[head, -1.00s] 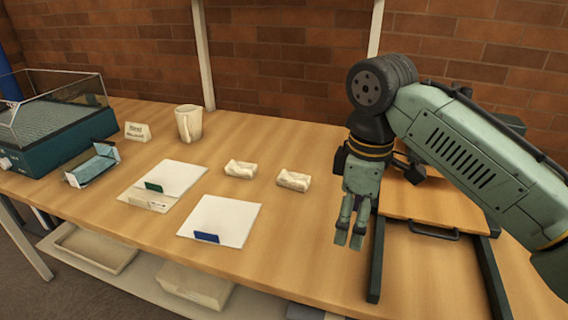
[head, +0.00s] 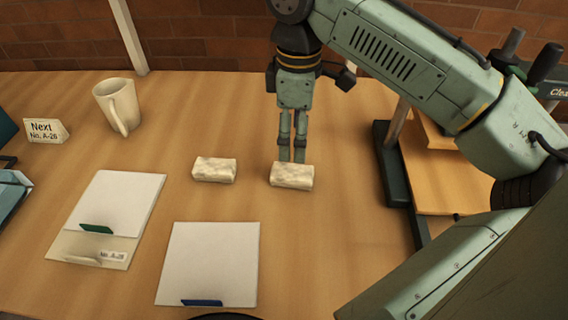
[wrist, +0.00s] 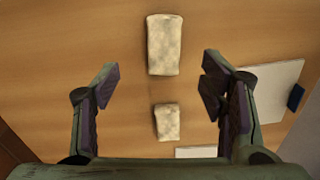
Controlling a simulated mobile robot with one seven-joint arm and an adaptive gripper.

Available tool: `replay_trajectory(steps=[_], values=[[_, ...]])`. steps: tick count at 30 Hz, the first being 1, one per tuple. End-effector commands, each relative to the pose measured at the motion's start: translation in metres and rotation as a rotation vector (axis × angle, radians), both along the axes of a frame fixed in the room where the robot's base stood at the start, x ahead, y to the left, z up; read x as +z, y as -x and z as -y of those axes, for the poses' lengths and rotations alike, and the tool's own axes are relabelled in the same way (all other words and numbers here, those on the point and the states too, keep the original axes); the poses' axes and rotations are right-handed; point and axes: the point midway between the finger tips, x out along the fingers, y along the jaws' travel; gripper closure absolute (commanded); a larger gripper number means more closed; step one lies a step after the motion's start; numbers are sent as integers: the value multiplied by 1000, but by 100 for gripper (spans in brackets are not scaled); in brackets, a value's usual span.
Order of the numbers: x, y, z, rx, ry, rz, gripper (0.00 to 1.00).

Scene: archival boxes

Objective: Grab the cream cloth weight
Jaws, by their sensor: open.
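Two cream cloth weights lie side by side on the table. The right weight (head: 292,176) is just in front of my gripper (head: 292,152) in the head view. The left weight (head: 214,169) lies a short way to its left. In the wrist view my gripper (wrist: 160,85) is open and empty, with its fingers wide apart. There the right weight (wrist: 164,45) shows large at the top, and the left weight (wrist: 168,122) shows smaller, lower between the fingers. I cannot tell whether the fingertips touch the right weight.
A white sheet with a blue tab (head: 212,262) and a folder with a green tab (head: 115,205) lie in front and to the left. A cream mug (head: 118,105) and a sign card (head: 46,131) stand at the back left. A dark-framed wooden stand (head: 440,175) is at the right.

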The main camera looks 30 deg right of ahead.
Motion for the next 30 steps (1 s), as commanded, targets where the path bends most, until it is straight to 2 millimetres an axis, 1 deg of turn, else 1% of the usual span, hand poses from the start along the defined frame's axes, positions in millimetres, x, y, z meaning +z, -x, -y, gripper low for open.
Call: replay_trajectory(steps=[1, 4, 6, 11, 14, 18, 21, 24, 29, 30], values=[[-9, 1, 0, 0, -1, -2, 35], [-24, 1, 0, -1, -1, -2, 35], [-32, 1, 0, 0, 0, -1, 35], [-43, 1, -1, 0, -1, -2, 35], [-55, 3, -2, 0, 0, -3, 35], [-77, 3, -4, 1, -1, -2, 35], [-87, 3, -4, 1, -1, -1, 35], [-91, 3, -4, 2, 0, 0, 35], [-91, 3, -4, 2, -1, 1, 35], [-91, 3, -4, 1, -1, 1, 36]])
